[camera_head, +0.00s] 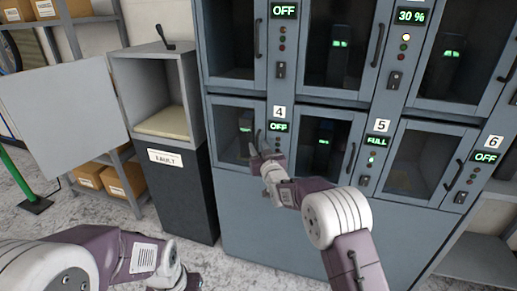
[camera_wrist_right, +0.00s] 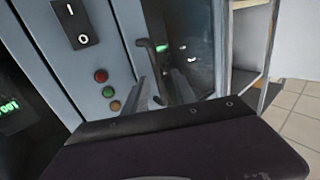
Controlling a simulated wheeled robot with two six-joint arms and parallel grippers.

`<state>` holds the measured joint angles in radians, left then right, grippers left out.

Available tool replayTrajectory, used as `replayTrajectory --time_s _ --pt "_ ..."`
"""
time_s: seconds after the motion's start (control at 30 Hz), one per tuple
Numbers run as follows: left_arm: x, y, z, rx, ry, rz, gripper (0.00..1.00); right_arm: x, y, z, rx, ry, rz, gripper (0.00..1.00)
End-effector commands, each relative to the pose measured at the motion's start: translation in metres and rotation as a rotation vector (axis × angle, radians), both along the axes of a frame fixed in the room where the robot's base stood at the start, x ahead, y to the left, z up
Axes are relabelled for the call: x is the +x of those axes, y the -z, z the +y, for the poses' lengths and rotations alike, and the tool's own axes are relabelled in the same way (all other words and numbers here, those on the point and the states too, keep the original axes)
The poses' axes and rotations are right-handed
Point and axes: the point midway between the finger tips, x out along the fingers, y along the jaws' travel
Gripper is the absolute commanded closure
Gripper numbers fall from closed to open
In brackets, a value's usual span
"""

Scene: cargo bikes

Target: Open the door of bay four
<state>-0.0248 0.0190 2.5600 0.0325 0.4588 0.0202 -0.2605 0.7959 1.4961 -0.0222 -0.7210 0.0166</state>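Other bays surround bay four, including bay five (camera_head: 322,142) and bay six (camera_head: 424,160). A green post stands at far left.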

Motion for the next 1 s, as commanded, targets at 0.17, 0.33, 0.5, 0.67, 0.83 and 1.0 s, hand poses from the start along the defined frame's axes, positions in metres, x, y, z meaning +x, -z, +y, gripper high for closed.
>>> replayTrajectory --time_s 0.17,0.33,0.5,0.67,0.83,1.0 --pt "0.0 0.0 0.0 0.0 0.0 0.0 1.0 -0.0002 -0.0001 -0.0002 0.0 0.0 0.0 1.0" --pt "0.0 0.0 0.0 0.0 0.0 0.0 1.0 -0.0002 -0.0001 -0.0002 0.0 0.0 0.0 1.0" --pt "0.0 0.0 0.0 0.0 0.0 0.0 1.0 -0.0003 -0.0001 -0.0002 0.0 0.0 0.0 1.0" --pt "0.0 0.0 0.0 0.0 0.0 0.0 1.0 -0.0003 -0.0001 -0.0002 0.0 0.0 0.0 1.0" --pt "0.0 0.0 0.0 0.0 0.0 0.0 1.0 -0.0003 -0.0001 -0.0002 0.0 0.0 0.0 1.0" --pt "0.0 0.0 0.0 0.0 0.0 0.0 1.0 -0.0003 -0.0001 -0.0002 0.0 0.0 0.0 1.0"
